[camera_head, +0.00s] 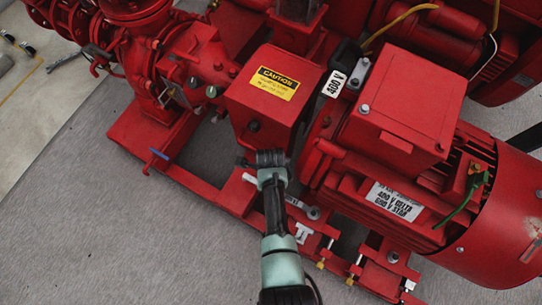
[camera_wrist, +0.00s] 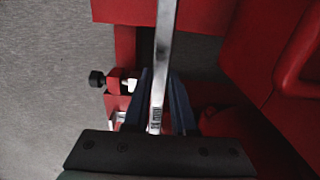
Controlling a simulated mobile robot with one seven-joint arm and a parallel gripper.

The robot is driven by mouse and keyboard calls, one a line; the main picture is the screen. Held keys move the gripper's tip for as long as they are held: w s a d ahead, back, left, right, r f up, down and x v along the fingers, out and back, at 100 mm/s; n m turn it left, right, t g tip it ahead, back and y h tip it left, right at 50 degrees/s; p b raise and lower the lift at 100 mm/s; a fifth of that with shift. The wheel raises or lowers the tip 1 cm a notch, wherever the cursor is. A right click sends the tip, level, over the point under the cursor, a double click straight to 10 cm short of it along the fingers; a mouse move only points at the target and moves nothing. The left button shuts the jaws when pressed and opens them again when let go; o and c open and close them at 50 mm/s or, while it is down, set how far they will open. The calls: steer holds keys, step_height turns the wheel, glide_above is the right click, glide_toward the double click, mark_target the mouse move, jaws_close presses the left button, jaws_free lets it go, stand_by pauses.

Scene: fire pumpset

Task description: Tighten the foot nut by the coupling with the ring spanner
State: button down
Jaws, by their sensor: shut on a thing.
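My gripper (camera_head: 270,158) is in front of the red coupling guard with the yellow caution label (camera_head: 275,82). In the wrist view my gripper (camera_wrist: 160,76) has its dark jaws on both sides of the flat silver handle of the spanner (camera_wrist: 165,35). The handle runs up out of the top of that picture, so its ring end is hidden. In the head view the spanner cannot be made out clearly. A grey foot nut (camera_head: 313,213) sits on the motor foot beside the coupling guard, to the right of my gripper. Whether the ring touches any nut cannot be seen.
The red motor (camera_head: 440,170) with its square terminal box (camera_head: 400,105) stands right of the guard. The red pump (camera_head: 190,65) is at the left. A dark-headed bolt (camera_wrist: 97,79) sticks out left of my jaws. Grey floor (camera_head: 110,210) is clear at front left.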

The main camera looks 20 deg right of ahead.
steer(key=shift+f+b, duration=0.65)
steer(key=shift+f, duration=0.2)
steer(key=shift+s+a+n+p, duration=0.2)
steer(key=shift+a+n+p, duration=0.05)
steer(key=shift+n+p, duration=0.1)
stand_by(0.5)
steer(key=shift+r, duration=0.2)
steer(key=shift+r+p, duration=2.45)
steer(key=shift+p, duration=0.2)
